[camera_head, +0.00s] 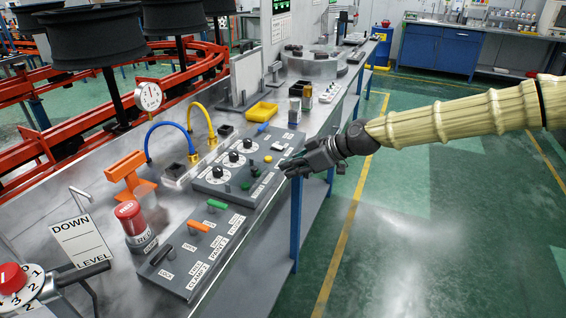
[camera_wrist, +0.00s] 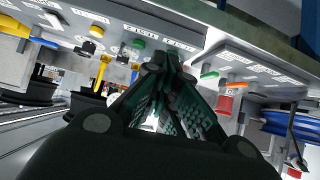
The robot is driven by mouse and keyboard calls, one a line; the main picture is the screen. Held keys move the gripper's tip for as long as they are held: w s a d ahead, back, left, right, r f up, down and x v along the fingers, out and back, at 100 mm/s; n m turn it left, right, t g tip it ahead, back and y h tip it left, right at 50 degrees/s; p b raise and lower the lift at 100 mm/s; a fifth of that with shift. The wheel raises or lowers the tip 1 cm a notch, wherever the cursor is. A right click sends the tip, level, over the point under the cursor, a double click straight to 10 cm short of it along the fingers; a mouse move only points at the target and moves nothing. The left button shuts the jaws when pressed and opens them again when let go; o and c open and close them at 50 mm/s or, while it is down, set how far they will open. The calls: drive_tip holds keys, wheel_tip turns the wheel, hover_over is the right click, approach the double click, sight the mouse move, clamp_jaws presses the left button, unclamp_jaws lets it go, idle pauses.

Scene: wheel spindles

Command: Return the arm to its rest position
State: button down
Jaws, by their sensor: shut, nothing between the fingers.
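My arm (camera_head: 455,118) reaches in from the right edge in the head view, in a pale yellow ribbed sleeve. My gripper (camera_head: 288,165) is at the right edge of the bench, close to the panel with dials (camera_head: 240,165). Its fingers are shut with nothing between them. In the wrist view the dark green fingers (camera_wrist: 168,85) come together near the middle, with panel controls behind them. Whether the fingertips touch the panel cannot be told.
A lever panel (camera_head: 195,255) with orange and green handles and a red button (camera_head: 130,218) sit nearer on the bench. A yellow tray (camera_head: 262,111) and small containers (camera_head: 300,97) lie beyond. Green floor (camera_head: 430,230) to the right is clear.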

drive_tip(key=s+d+f+m+g+h+p, duration=0.1)
drive_tip(key=s+d+f+m, duration=0.15)
drive_tip(key=s+f, duration=0.6)
drive_tip(key=s+d+f+m+h, duration=0.1)
drive_tip(key=s+f+m, duration=0.3)
drive_tip(key=f, duration=0.7)
drive_tip(key=s+d+f+m+g+h+p, duration=0.1)
drive_tip(key=s+f+h, duration=0.1)
drive_tip(key=s+f, duration=0.65)
drive_tip(key=s+d+f+m+h, duration=0.3)
drive_tip(key=s+d+f, duration=0.2)
drive_tip(key=s+d, duration=0.5)
drive_tip(key=s+d+f+m+g+h+p, duration=0.1)
drive_tip(key=s+d+f+m+h, duration=0.2)
drive_tip(key=s+d+f, duration=0.3)
drive_tip(key=s+d+m, duration=0.1)
drive_tip(key=s+d, duration=0.4)
drive_tip(key=s, duration=0.3)
drive_tip(key=shift+d+f+p, duration=0.2)
drive_tip(key=shift+d+p, duration=0.05)
drive_tip(key=shift+p, duration=0.05)
drive_tip(key=shift+m, duration=0.25)
